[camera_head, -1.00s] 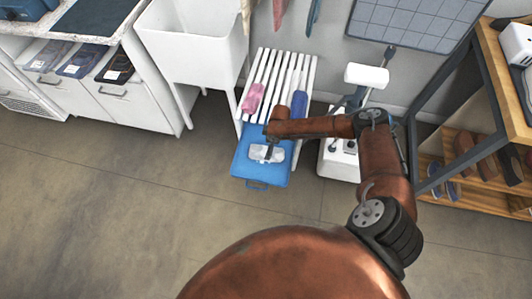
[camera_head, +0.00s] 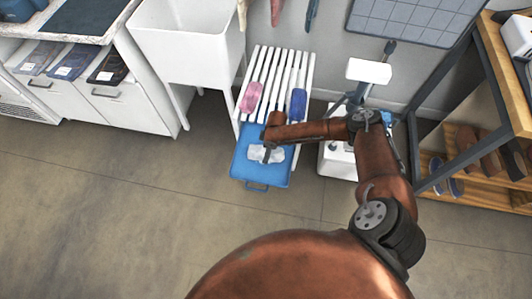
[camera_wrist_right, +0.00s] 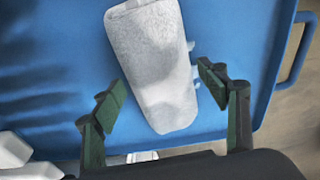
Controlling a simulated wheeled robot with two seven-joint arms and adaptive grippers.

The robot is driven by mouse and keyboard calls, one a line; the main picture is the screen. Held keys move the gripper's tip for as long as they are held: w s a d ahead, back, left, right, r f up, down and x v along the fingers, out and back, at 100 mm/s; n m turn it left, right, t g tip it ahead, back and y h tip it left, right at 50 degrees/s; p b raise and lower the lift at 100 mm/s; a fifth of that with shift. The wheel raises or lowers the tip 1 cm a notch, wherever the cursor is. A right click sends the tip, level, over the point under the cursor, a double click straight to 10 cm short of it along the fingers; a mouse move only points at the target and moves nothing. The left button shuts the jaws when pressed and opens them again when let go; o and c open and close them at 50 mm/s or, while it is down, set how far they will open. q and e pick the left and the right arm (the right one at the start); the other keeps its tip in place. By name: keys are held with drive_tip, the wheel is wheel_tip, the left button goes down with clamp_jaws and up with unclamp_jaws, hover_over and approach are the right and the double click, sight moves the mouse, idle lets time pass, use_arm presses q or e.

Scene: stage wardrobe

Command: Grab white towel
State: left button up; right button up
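The white towel (camera_head: 266,154) is a rolled, pale grey-white bundle lying on the blue surface (camera_head: 262,174) of a low case or box at the end of the white slatted bench. In the right wrist view the towel (camera_wrist_right: 152,62) lies lengthwise, its near end between my right gripper's fingers. My right gripper (camera_wrist_right: 166,92) is open, with one green-padded finger on each side of the towel and a gap visible on both sides. In the head view the right gripper (camera_head: 267,153) is over the towel and partly covers it. My left gripper is not in view.
A pink towel (camera_head: 251,97) and a blue-purple towel (camera_head: 298,104) lie on the white slatted bench (camera_head: 278,82). A white sink (camera_head: 187,45) stands left, a white pedestal unit (camera_head: 338,158) right, and a wooden shoe shelf (camera_head: 470,190) further right. The floor in front is clear.

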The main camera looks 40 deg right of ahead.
drive_tip(key=c, duration=0.9)
drive_tip(key=shift+r, duration=0.15)
